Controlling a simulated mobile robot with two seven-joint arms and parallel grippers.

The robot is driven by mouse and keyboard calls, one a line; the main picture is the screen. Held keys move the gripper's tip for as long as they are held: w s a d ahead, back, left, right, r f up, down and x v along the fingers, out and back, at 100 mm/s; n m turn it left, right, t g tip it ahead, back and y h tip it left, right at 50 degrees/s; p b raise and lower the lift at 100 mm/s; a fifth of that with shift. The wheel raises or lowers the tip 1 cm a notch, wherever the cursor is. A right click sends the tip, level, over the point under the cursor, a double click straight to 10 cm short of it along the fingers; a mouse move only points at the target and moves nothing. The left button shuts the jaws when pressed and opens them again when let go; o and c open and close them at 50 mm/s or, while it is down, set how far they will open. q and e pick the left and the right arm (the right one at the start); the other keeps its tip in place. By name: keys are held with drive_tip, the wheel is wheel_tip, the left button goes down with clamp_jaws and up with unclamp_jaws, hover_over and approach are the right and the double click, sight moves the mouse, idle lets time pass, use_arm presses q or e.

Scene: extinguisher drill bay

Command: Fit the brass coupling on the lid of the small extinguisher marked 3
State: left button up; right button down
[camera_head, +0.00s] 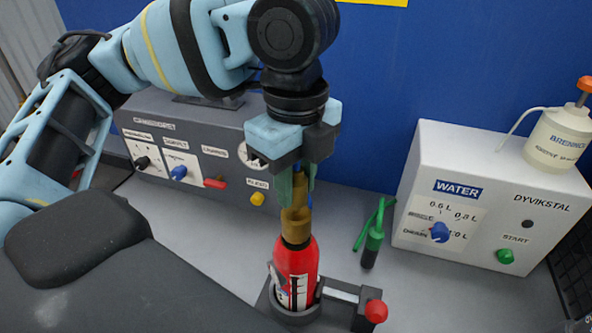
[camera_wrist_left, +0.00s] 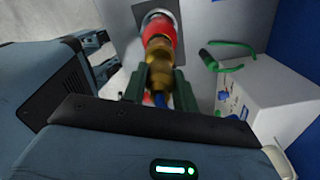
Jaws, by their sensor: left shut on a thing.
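The small red extinguisher (camera_head: 296,262) stands upright in a dark round holder (camera_head: 297,315) on the grey bench; I cannot read its number. Its top is brass-coloured (camera_head: 296,228). My left gripper (camera_head: 299,186) points down above it and is shut on the brass coupling (camera_head: 301,192). The coupling is in line over the lid and seems to meet it; I cannot tell whether it is seated. The left wrist view shows the coupling (camera_wrist_left: 161,72) between the fingers (camera_wrist_left: 158,88), with the red extinguisher (camera_wrist_left: 160,28) beyond and something blue behind the coupling. My right gripper is not in view.
A dark compressor panel (camera_head: 215,130) with knobs stands behind on the left. A white water box (camera_head: 480,205) with a bottle (camera_head: 557,138) on top stands right. A green-handled tool (camera_head: 374,240) stands between. A red knob (camera_head: 376,311) is beside the holder.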

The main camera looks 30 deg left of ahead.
sight(295, 175)
use_arm(q)
drive_tip(key=shift+f, duration=0.9)
drive_tip(key=o, duration=1.1)
drive_tip(key=shift+o, duration=0.2)
wheel_tip(295, 175, up, 8)
drive_tip(key=shift+f, duration=0.1)
drive_tip(key=shift+s+f, duration=0.1)
idle(0.4)
